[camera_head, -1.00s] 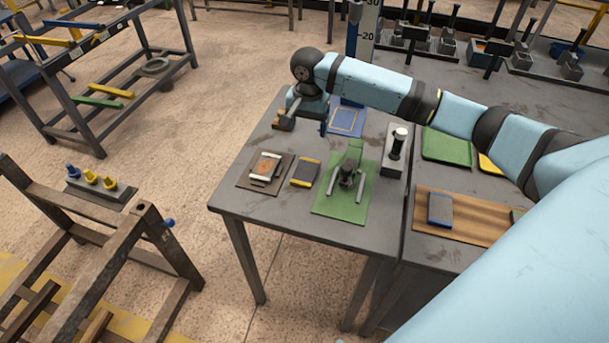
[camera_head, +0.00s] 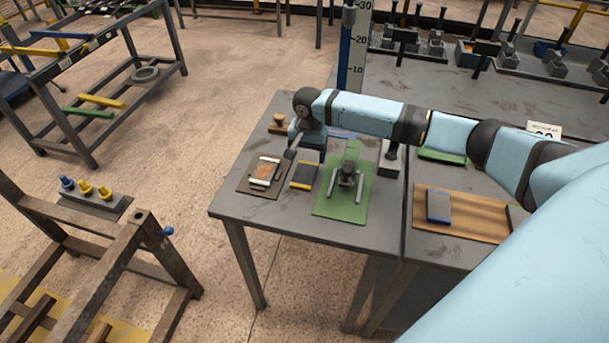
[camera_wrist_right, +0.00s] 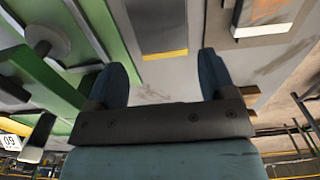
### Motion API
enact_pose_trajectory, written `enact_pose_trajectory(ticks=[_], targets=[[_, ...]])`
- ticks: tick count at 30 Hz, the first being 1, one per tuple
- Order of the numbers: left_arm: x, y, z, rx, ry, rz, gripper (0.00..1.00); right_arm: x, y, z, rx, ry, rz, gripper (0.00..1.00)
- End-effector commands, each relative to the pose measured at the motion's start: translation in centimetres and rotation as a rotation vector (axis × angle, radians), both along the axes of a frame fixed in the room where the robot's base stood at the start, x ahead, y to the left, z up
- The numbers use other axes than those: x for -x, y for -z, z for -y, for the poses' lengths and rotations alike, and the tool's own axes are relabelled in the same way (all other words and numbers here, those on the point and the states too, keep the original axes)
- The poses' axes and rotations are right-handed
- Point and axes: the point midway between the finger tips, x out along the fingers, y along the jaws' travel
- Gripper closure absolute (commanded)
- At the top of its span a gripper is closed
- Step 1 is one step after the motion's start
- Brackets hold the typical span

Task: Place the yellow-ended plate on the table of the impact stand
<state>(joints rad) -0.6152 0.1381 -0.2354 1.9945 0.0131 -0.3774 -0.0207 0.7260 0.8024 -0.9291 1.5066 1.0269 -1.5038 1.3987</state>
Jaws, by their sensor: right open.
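The yellow-ended plate (camera_head: 304,175) is dark grey with yellow ends. It lies flat on the near table, between a brown mat and a green mat. It also shows in the wrist view (camera_wrist_right: 158,28), ahead of the fingers. My right gripper (camera_head: 304,154) is above the table just behind the plate. Its two fingers (camera_wrist_right: 162,75) are apart with nothing between them. A tall scale post (camera_head: 352,55) stands at the back; I cannot tell whether it belongs to the impact stand. My left gripper is not in view.
A grey device with two rails (camera_head: 347,175) stands on the green mat (camera_head: 330,203). A white-ended block (camera_head: 265,170) lies on the brown mat (camera_head: 247,187). A blue-ended plate (camera_head: 438,207) lies on a wooden board (camera_head: 470,225). The table's front edge is clear.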

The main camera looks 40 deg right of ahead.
Motion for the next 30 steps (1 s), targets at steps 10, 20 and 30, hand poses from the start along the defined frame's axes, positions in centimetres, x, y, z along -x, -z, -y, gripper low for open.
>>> enact_pose_trajectory(ticks=[10,20,30], targets=[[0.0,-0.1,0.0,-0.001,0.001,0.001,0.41,-0.5,4.5,0.2,0.001,0.000,-0.001,0.23],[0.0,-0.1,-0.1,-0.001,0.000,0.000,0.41,-0.5,4.9,0.1,0.001,0.000,-0.001,0.35],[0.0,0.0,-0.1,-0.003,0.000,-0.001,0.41,-0.5,4.7,0.2,-0.001,0.000,0.002,0.92]])
